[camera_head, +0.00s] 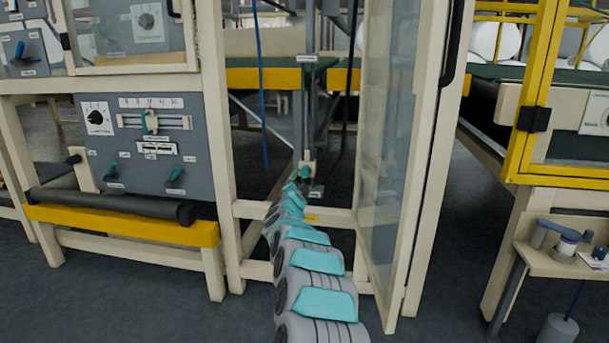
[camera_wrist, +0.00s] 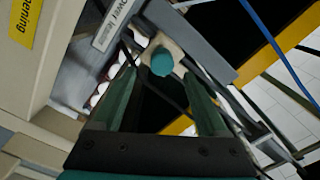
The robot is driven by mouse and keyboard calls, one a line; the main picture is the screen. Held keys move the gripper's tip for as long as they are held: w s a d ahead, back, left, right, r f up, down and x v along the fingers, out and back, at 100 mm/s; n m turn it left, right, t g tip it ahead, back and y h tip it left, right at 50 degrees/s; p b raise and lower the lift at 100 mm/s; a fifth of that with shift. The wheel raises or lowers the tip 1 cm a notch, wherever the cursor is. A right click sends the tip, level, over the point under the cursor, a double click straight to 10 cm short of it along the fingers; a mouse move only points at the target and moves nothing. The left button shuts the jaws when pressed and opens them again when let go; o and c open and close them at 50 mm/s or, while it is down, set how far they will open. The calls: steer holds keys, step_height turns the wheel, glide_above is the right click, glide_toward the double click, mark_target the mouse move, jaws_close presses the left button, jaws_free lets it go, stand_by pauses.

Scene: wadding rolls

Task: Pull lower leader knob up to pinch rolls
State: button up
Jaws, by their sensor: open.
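The lower leader knob, a round teal knob (camera_wrist: 163,62) on a cream block, shows in the wrist view just beyond my gripper's fingertips. It also shows small in the head view (camera_head: 306,172), on a grey upright inside the open frame. A partly cut-off label reading "ower" sits beside it. My gripper (camera_wrist: 160,78) is open, its two dark green fingers either side of the line to the knob, with nothing held. Whether a finger touches the knob cannot be told. In the head view my arm hides part of the area below the knob. I cannot pick out the pinch rolls for certain.
A clear door (camera_head: 385,140) stands open to the right of my arm, with a cream post (camera_head: 215,120) to the left. A cream crossbar (camera_head: 345,216) runs low behind my arm. A yellow beam (camera_head: 263,79) crosses above. A grey control panel (camera_head: 145,185) stands left.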

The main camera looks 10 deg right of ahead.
mark_target(304, 174)
steer(key=shift+w+d+r, duration=0.1)
steer(key=shift+w, duration=0.6)
steer(key=shift+w+d+r+p, duration=0.15)
steer(key=shift+w+d+p, duration=0.25)
steer(key=shift+w+p, duration=0.15)
steer(key=shift+w+f, duration=0.2)
steer(key=shift+w, duration=0.5)
steer(key=shift+w+d+r+p, duration=0.35)
steer(key=shift+w+p, duration=0.25)
steer(key=shift+p, duration=0.1)
steer(key=shift+w+d+f+p, duration=0.1)
steer(key=shift+w+f+p, duration=0.1)
steer(key=shift+w+p, duration=0.3)
steer(key=shift+w+f, duration=0.1)
steer(key=shift+w, duration=0.05)
steer(key=shift+c, duration=0.2)
jaws_close()
